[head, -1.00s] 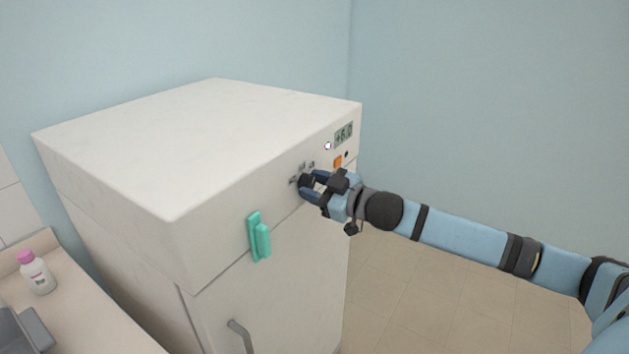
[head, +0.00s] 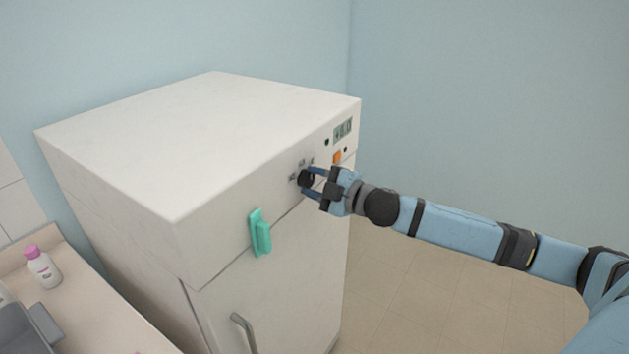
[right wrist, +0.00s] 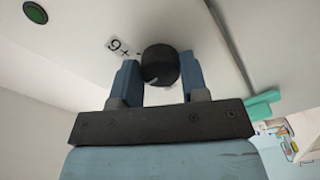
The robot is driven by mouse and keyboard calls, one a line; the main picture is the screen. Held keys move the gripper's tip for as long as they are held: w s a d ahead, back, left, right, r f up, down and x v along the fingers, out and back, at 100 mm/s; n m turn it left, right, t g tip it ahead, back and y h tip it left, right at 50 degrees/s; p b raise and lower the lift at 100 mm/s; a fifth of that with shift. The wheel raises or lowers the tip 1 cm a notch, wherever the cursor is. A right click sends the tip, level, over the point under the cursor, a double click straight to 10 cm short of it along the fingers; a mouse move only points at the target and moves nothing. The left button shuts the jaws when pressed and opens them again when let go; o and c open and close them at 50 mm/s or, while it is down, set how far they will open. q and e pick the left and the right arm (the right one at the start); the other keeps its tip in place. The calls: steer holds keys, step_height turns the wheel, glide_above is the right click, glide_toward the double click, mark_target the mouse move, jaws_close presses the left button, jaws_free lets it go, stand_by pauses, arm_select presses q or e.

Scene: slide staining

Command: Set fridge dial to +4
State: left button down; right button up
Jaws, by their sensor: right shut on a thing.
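The fridge dial is a black round knob (head: 306,178) on the upper front panel of the white fridge (head: 190,150). It also shows in the right wrist view (right wrist: 160,65). My right gripper (head: 310,181) is shut on the dial, with one blue finger on each side of it. In the right wrist view the fingers (right wrist: 159,80) flank the knob. A printed label (right wrist: 119,47) beside the dial reads as an upside-down +6. Small marks (head: 301,163) around the dial are too blurred to read in the head view. My left gripper is not in view.
A small display (head: 343,129), digits hard to read, an orange switch (head: 337,158) and a dark green round light (head: 327,142) sit right of the dial. A teal clip (head: 260,233) is on the fridge front. A pink-capped bottle (head: 43,267) stands on the left counter.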

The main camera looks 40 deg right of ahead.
stand_by(0.4)
steer(key=o, duration=0.9)
steer(key=shift+s, duration=0.1)
steer(key=shift+s+d+f, duration=0.1)
steer(key=shift+s+d, duration=0.05)
steer(key=shift+s, duration=0.1)
steer(key=b+v, duration=0.1)
steer(key=v, duration=1.2)
steer(key=shift+b, duration=0.4)
